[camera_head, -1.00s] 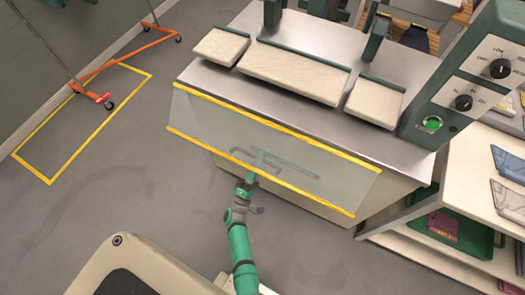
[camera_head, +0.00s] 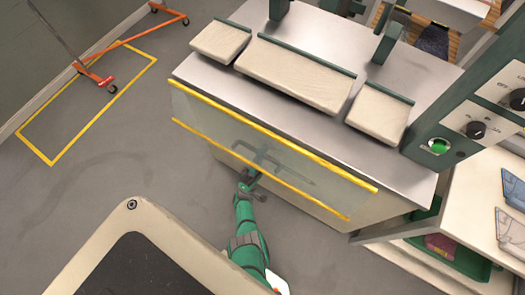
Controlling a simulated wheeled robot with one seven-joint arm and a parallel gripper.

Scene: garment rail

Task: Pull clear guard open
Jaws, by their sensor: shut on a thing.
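The clear guard (camera_head: 215,125) is a see-through panel with yellow strips along its upper and lower edges. It slopes down along the front of the grey-topped press table. A thin dark handle (camera_head: 298,174) shows at the middle of the guard, towards its lower edge. My gripper (camera_head: 262,158) is at this handle and shut on it. The fingers look hazy because they are seen against or through the panel, so the exact contact is hard to make out. My green arm reaches up to it from the bottom of the view.
Cream pads (camera_head: 295,72) lie on the press table (camera_head: 210,75). A control box with a green button (camera_head: 439,146) stands at the right, above a shelf unit (camera_head: 465,205). An orange wheeled rail base (camera_head: 130,45) is at upper left.

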